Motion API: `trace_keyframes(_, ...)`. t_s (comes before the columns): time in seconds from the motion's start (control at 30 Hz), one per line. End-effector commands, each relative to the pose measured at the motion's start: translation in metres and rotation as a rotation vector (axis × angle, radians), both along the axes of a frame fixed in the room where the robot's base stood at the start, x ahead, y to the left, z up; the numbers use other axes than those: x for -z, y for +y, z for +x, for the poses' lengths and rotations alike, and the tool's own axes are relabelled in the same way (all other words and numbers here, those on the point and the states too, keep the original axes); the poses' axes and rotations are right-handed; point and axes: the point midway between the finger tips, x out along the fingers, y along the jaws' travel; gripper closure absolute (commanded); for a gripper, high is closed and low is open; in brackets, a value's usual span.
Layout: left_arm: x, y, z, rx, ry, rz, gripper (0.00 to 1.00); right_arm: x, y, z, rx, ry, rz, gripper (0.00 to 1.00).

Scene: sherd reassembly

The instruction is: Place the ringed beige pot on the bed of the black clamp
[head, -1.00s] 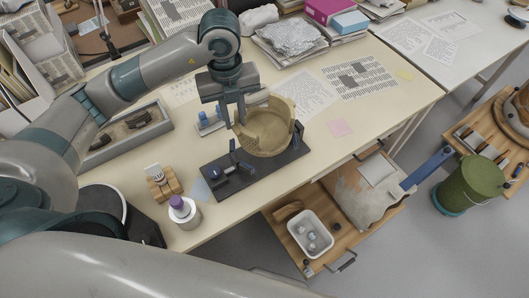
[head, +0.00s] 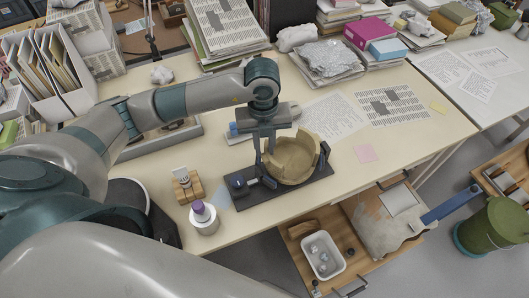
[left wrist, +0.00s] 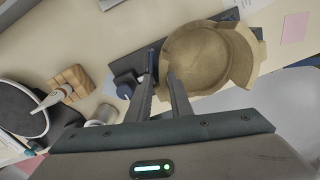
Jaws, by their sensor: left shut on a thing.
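The beige pot (head: 292,160), with an uneven, notched rim, is upright over the right part of the black clamp (head: 285,192). It looks on or very close to the bed; the pot hides any gap beneath it. In the left wrist view the open inside of the pot (left wrist: 203,55) shows. My left gripper (head: 263,155) points down and is shut on the pot's left wall; in the left wrist view its fingers (left wrist: 163,80) meet the rim there. The clamp's dark post and blue knob (head: 237,182) stand left of the pot. My right gripper is not in view.
A white jar with a purple top (head: 203,215) and a wooden block stand (head: 187,186) are left of the clamp. A pink note (head: 366,153) and printed sheets (head: 392,104) lie to the right. An open drawer with a white tray (head: 323,255) is below the table's front edge.

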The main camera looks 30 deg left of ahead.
Motion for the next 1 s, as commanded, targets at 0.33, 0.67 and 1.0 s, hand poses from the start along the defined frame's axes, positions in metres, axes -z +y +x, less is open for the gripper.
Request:
trace_keyframes(0.33,0.018,0.000,0.000,-0.001,-0.001,-0.002,1.00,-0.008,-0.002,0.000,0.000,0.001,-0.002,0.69)
trace_keyframes(0.67,0.036,0.000,0.001,0.001,-0.003,-0.001,1.00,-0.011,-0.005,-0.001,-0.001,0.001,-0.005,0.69)
trace_keyframes(1.0,0.039,0.000,0.000,0.001,0.000,0.000,0.64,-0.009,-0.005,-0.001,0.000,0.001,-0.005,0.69)
